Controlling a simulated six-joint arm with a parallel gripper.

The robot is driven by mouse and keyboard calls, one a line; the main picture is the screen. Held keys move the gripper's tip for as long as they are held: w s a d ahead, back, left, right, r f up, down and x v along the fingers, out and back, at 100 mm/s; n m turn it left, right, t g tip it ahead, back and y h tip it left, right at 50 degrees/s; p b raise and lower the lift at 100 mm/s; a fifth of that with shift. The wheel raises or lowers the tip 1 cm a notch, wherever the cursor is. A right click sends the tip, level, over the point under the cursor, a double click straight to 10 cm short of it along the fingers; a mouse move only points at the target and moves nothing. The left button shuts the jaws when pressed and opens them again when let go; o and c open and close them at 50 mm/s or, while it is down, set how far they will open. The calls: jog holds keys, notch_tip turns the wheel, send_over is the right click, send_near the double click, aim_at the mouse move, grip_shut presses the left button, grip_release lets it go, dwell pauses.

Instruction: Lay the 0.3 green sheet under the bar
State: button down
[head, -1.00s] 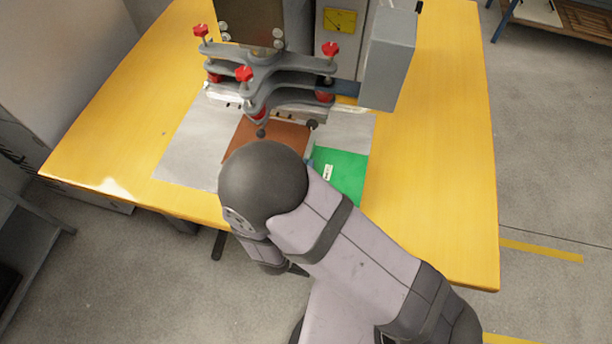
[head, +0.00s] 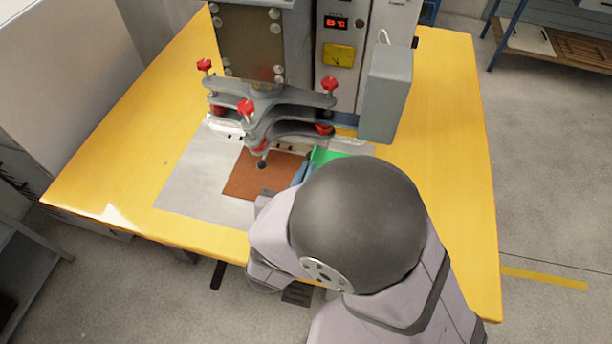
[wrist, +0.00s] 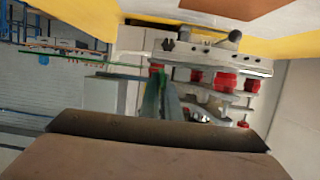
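The green sheet (head: 325,156) shows as a small patch beside the brown pad, just in front of the bar; my arm hides the rest. In the wrist view the sheet (wrist: 85,62) appears nearly edge-on as a thin green strip. It runs to the fingertips of my gripper (wrist: 160,82), which look closed on its edge. The table surface is at the top of that view, and the sheet looks apart from it. In the head view my gripper (head: 300,173) shows only as a blue finger at the sheet's left edge. The bar (wrist: 210,58) of the press is raised.
The brown pad (head: 258,178) lies on a grey plate (head: 190,185) on the yellow table (head: 455,150). Red-knobbed clamp arms (head: 270,110) hang above the plate. A grey box (head: 386,95) juts out at the right of the press. The table's right side is clear.

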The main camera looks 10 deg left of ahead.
jog(key=shift+r, duration=0.1)
jog(key=shift+w+d+r+m+h, duration=0.15)
jog(key=shift+d+r+m+h, duration=0.15)
jog(key=shift+d+m+h, duration=0.45)
jog(key=shift+d+f+m+h, duration=0.15)
jog(key=shift+m+h, duration=0.3)
jog(key=shift+h, duration=0.3)
jog(key=w+d+f+m+g+h+p, duration=0.1)
jog(key=d+f+m+h, duration=0.3)
jog(key=d, duration=0.8)
jog(key=w+d+f+m+g+h+p, duration=0.2)
jog(key=d+f+m+g+h+p, duration=0.1)
jog(key=d, duration=0.9)
jog(key=shift+d+f+m+g+h, duration=0.15)
jog(key=shift+f+m+g+h, duration=0.35)
jog(key=shift+f+g+h, duration=0.25)
jog(key=shift+w+r, duration=0.1)
